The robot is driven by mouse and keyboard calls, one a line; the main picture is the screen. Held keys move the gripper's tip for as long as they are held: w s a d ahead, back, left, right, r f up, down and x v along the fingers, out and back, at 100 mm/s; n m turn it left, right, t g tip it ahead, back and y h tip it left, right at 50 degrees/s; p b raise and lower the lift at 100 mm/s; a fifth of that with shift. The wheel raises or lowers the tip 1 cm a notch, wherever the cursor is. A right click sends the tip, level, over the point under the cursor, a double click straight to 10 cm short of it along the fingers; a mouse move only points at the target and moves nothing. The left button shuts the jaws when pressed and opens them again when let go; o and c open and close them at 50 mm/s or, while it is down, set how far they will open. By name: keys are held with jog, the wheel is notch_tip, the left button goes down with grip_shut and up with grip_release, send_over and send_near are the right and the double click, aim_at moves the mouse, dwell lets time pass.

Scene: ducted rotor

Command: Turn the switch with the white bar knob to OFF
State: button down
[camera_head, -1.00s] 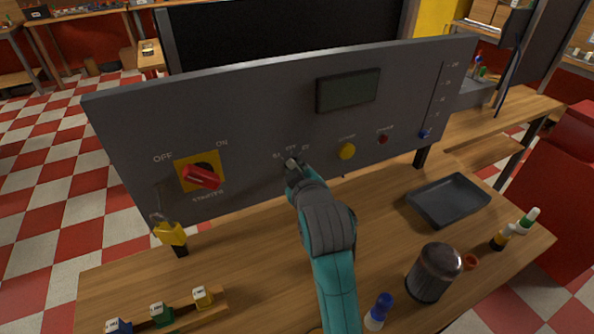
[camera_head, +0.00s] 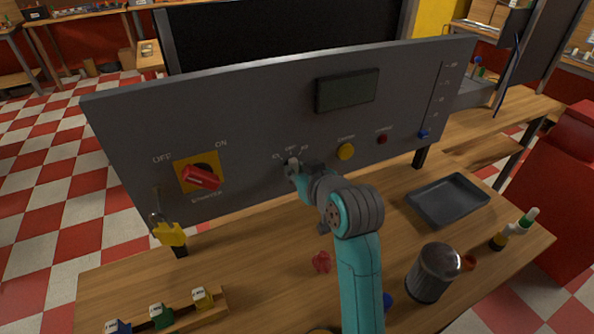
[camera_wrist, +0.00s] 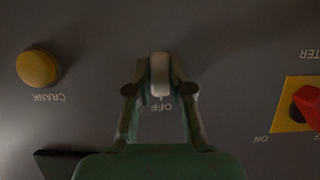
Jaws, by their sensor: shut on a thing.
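The white bar knob (camera_wrist: 160,75) is on the grey panel, between the fingers of my gripper (camera_wrist: 160,90) in the wrist view. My gripper is shut on it. The bar lines up with the OFF label (camera_wrist: 161,107), which reads upside down in this view. In the head view my gripper (camera_head: 297,172) is against the panel at the knob, under the labels on either side of OFF (camera_head: 291,148). It hides most of the knob there.
A red starter switch (camera_head: 202,178) on a yellow plate is to the left. A yellow crank button (camera_head: 346,151) and a red button (camera_head: 382,139) are to the right. A black tray (camera_head: 447,200), a dark canister (camera_head: 434,272) and a small red object (camera_head: 321,262) are on the bench.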

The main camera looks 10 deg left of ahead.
dwell(0.4)
jog(key=c, duration=1)
grip_release()
jog(key=shift+c, duration=0.2)
jog(key=v, duration=1.2)
jog(key=shift+s, duration=0.1)
